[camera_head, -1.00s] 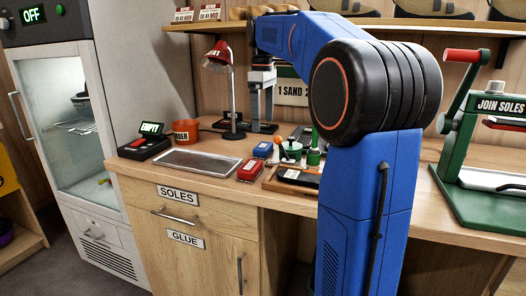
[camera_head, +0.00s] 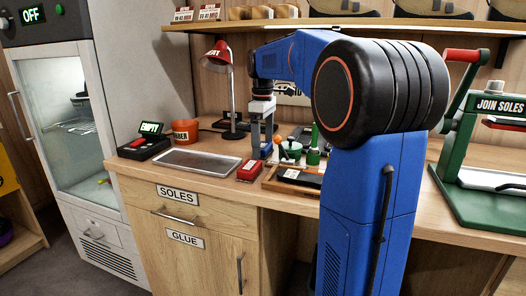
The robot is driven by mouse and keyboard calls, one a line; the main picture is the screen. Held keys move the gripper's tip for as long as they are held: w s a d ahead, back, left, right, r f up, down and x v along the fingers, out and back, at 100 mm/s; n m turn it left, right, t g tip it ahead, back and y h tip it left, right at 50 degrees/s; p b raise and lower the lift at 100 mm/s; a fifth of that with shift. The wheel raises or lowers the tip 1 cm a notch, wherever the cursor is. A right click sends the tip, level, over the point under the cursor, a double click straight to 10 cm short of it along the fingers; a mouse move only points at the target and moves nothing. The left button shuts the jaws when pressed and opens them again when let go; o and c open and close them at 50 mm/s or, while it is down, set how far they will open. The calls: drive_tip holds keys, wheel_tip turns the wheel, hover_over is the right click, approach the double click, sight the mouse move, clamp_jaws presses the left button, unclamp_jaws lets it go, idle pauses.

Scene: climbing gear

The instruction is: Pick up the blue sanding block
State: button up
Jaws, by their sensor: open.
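The blue sanding block (camera_head: 264,152) is on the wooden workbench, behind the red block (camera_head: 250,170). Only a little blue shows, because my gripper covers most of it. My gripper (camera_head: 262,150) points down over the blue block, with its fingers low near the bench top. It is open. I cannot tell whether the fingers touch the block or how they straddle it.
A metal tray (camera_head: 197,162) lies to the left. A red lamp (camera_head: 217,58) stands behind it. A green-lidded pot (camera_head: 291,150), a green bottle (camera_head: 314,148) and a wooden tray (camera_head: 268,184) are close on the right. A shelf (camera_head: 215,25) runs above.

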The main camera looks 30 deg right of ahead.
sight(263, 145)
drive_tip(key=c, duration=1.2)
drive_tip(key=shift+o, duration=0.2)
wheel_tip(263, 145, up, 18)
drive_tip(key=o, duration=0.4)
drive_tip(key=c, duration=0.3)
